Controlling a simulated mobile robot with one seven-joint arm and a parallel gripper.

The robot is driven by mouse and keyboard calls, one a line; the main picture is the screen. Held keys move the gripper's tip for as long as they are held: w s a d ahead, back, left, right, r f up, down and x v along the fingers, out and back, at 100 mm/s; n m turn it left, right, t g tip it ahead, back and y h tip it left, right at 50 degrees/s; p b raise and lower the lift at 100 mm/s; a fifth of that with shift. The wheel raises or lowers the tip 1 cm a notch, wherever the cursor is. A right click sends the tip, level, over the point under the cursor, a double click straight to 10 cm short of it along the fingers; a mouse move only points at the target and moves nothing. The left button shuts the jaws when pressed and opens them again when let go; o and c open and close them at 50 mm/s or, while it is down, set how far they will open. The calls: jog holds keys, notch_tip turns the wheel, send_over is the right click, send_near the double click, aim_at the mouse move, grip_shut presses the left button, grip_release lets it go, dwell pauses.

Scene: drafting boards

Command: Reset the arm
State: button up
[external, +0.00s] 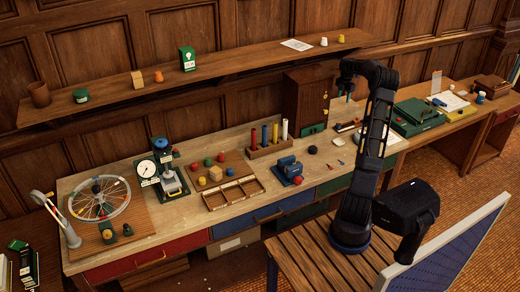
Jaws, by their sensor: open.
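My black arm (375,135) rises from its round base on a slatted wooden platform. It bends at the top and reaches left toward the workbench. My gripper (347,94) hangs at the end of the arm, pointing down, in front of the small wooden cabinet's right side. It is small in the picture, with a greenish spot near its tip that I cannot make out. It is open, and I see no object clearly held in it.
The workbench (150,207) carries a spoked wheel (100,198), a dial gauge stand (147,170), a divided wooden tray (233,193), a blue device (289,170) and a rack of coloured cylinders (266,148). A wall shelf (220,68) runs above. A green case (418,116) lies right of my arm.

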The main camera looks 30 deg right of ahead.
jog(key=s+a+r+m+t+h, duration=0.1)
jog(key=s+a+r+m, duration=0.15)
jog(key=r+m, duration=0.45)
jog(key=s+a+r+m+t, duration=0.1)
jog(key=a+r+m, duration=0.3)
jog(key=r, duration=0.4)
jog(key=s+a+r+m, duration=0.25)
jog(key=s+a, duration=0.35)
jog(key=a, duration=0.5)
jog(key=s+a+r+m, duration=0.2)
jog(key=s+a+r, duration=0.1)
jog(key=s+a, duration=0.55)
jog(key=s+a+f+m, duration=0.1)
jog(key=s+a+f, duration=0.2)
jog(key=s+a, duration=0.3)
jog(key=s+a+f+m+t+y, duration=0.1)
jog(key=s+a+f, duration=0.3)
jog(key=s, duration=0.6)
jog(key=s+a+f+m, duration=0.2)
jog(key=s+a+f, duration=0.1)
jog(key=s+a, duration=0.5)
jog(key=shift+s+f+m+t+y, duration=0.35)
jog(key=shift+s+f+t+y, duration=0.05)
jog(key=shift+s, duration=0.2)
